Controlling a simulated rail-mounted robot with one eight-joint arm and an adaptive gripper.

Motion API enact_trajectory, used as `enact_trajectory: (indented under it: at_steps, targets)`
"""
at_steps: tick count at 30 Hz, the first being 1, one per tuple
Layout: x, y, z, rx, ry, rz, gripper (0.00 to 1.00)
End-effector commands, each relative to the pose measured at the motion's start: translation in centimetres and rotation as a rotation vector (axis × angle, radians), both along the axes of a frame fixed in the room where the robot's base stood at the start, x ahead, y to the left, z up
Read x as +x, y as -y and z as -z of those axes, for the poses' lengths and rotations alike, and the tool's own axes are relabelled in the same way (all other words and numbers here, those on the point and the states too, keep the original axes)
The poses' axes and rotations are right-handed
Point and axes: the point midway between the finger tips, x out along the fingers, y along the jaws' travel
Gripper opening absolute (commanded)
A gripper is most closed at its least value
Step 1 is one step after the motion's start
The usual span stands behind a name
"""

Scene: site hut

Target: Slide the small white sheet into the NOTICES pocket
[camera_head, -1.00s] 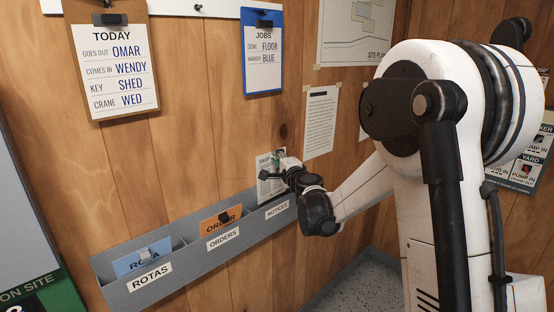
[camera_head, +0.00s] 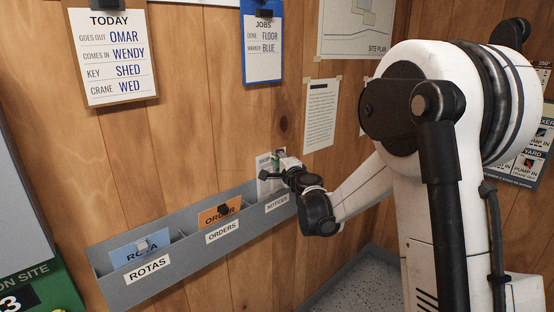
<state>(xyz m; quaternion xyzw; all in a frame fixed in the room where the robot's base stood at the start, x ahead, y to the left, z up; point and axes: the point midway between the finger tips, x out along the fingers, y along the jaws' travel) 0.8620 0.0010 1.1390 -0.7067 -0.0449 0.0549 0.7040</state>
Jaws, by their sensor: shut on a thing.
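The small white sheet (camera_head: 264,163), with "SKIP" at its top, stands upright at the NOTICES pocket (camera_head: 276,203), the right compartment of the grey wall rack. Its lower part is hidden behind the pocket's front or by my gripper; how deep it sits I cannot tell. My gripper (camera_head: 276,174) is shut on the sheet, just above the pocket's front edge. The fingertips are small and partly hidden by the wrist.
Above hang the TODAY clipboard (camera_head: 116,60) and the blue JOBS clipboard (camera_head: 262,45). A printed page (camera_head: 320,115) is taped to the wall at the right.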

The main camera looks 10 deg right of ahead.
Motion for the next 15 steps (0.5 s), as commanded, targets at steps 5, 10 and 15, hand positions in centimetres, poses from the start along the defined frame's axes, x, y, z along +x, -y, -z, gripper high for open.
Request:
enact_trajectory:
  at_steps: [5, 10, 15]
  targets:
    - [0.01, -0.01, 0.95, 0.000, 0.000, 0.000, 0.00]
    - [0.01, -0.01, 0.88, 0.000, 0.000, 0.000, 0.00]
    - [0.01, -0.01, 0.93, 0.000, 0.000, 0.000, 0.00]
